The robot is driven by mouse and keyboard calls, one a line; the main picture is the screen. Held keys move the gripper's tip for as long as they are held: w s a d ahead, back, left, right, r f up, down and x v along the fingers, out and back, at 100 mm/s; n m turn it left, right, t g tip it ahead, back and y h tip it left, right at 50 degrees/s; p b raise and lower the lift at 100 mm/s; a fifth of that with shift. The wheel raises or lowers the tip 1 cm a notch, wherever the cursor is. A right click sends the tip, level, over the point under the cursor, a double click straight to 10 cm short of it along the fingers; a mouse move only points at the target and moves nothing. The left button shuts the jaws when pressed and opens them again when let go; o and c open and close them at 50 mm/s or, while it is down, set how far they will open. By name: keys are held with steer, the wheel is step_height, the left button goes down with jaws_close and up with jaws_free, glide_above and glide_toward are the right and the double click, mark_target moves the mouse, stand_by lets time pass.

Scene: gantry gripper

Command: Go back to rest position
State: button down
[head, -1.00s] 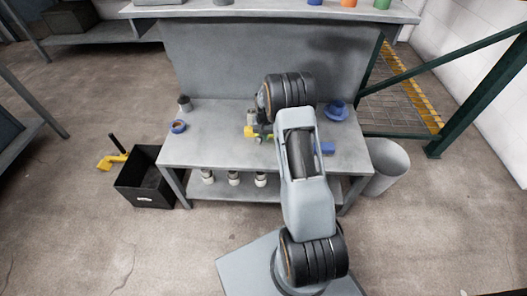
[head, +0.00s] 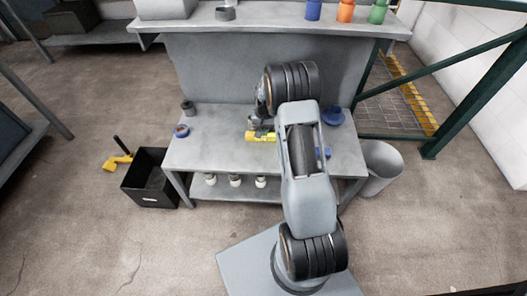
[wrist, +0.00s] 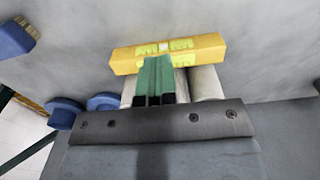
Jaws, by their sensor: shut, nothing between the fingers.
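My gripper (wrist: 155,80) is shut, its green finger pads together with nothing between them. In the head view my gripper (head: 262,124) hangs over the middle of the workbench (head: 215,150), partly hidden by my own arm. A yellow spirit level (head: 252,138) lies on the bench close to it. In the wrist view the level (wrist: 195,47) lies just past the fingertips, which overlap its near edge in the picture. I cannot tell whether they touch it. Pale cylinders (wrist: 205,83) show behind the fingers.
A blue brush (wrist: 14,38) and a blue round object (head: 334,115) are on the bench's right side. A blue ring (head: 181,131) and a grey cup (head: 188,107) stand left. A black bin (head: 150,190) and grey bin (head: 381,168) flank the bench.

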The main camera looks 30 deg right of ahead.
steer(key=shift+r, duration=0.45)
stand_by(0.3)
steer(key=s+a+n+g, duration=0.1)
steer(key=s+a, duration=0.1)
steer(key=s, duration=0.3)
steer(key=s+a+r+n+t+p, duration=0.1)
steer(key=s+a+r+p, duration=0.3)
steer(key=r, duration=1.1)
steer(key=s+a+r+n+t+p, duration=0.2)
steer(key=s+a+r+p, duration=0.2)
steer(key=s+r+p, duration=0.4)
steer(key=s+a+r+n+t+p, duration=0.1)
steer(key=s+a+r+p, duration=0.3)
steer(key=r, duration=1.7)
steer(key=s+p, duration=0.3)
steer(key=p, duration=0.4)
steer(key=shift+r+n+t, duration=0.3)
steer(key=shift+r+n, duration=0.05)
steer(key=shift+n, duration=0.05)
steer(key=shift+a, duration=0.1)
